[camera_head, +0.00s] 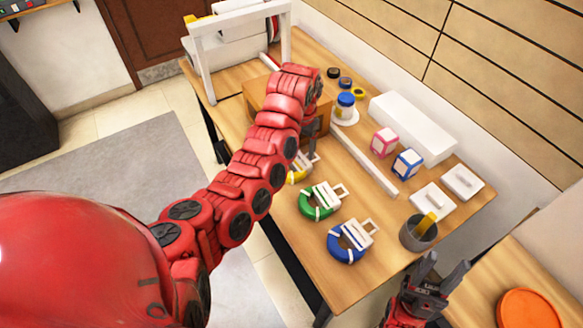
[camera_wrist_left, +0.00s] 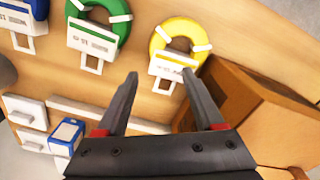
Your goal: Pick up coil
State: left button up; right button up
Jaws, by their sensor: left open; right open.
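Three coils with white tags lie on the wooden table. The yellow coil (camera_head: 296,176) is partly hidden by my left arm in the head view. The green coil (camera_head: 308,203) and the blue coil (camera_head: 337,247) lie nearer, fully in view. In the left wrist view, my left gripper (camera_wrist_left: 160,75) is open and empty. Its fingers point at the white tag of the yellow coil (camera_wrist_left: 181,26), apart from the ring. The green coil (camera_wrist_left: 121,29) and blue coil (camera_wrist_left: 40,8) are cut by the top edge. My right gripper (camera_head: 449,262) is open and empty beside the table's right end.
A brown box (camera_wrist_left: 255,105) stands close to the yellow coil. A white bar (camera_head: 372,175) lies along the table. A grey cup (camera_head: 417,237), pink and blue boxes (camera_head: 384,142), and white blocks (camera_head: 432,200) stand at the right. A white frame (camera_head: 205,60) stands at the far end.

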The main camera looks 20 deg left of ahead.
pick_arm(q)
jog(key=b, duration=0.2)
send_over(301, 170)
jog(key=f, duration=0.5)
jog(key=shift+w+a+f, duration=0.1)
jog(key=shift+w, duration=0.1)
jog(key=shift+s+f+p, duration=0.1)
jog(key=shift+f+p, duration=0.25)
jog(key=shift+f, duration=0.25)
notch_tip(301, 170, down, 4)
jog(key=shift+s+r+p, duration=0.1)
jog(key=shift+r+p, duration=0.1)
jog(key=shift+p, duration=0.5)
jog(key=shift+f, duration=0.3)
grip_shut()
